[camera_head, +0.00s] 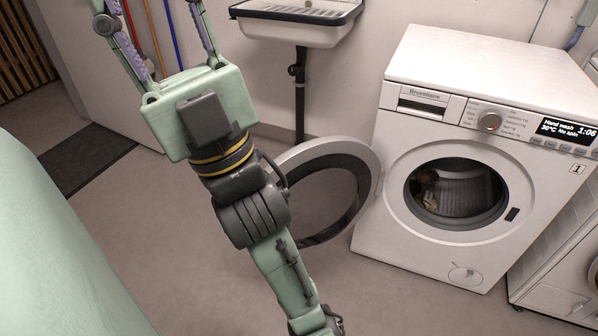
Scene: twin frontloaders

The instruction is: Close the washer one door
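Washer one (440,110), white with a "1" label and a lit display, stands at right. Its round door (362,165), a grey ring with dark inner rim, is swung wide open to the left. The drum opening is exposed, with something brownish inside. My gripper (156,22) is at upper left, pointing up in the picture, left of and apart from the door. Its two fingers are spread with nothing seen between them; the fingertips are cut off by the top edge. My wrist overlaps the door's left edge in the picture; I cannot tell whether they touch.
A white sink (298,25) on a dark pipe is on the back wall. A second white machine (565,265) stands at the right edge. A dark mat (85,160) lies at left. Coloured poles lean at upper left. The floor before the washer looks clear.

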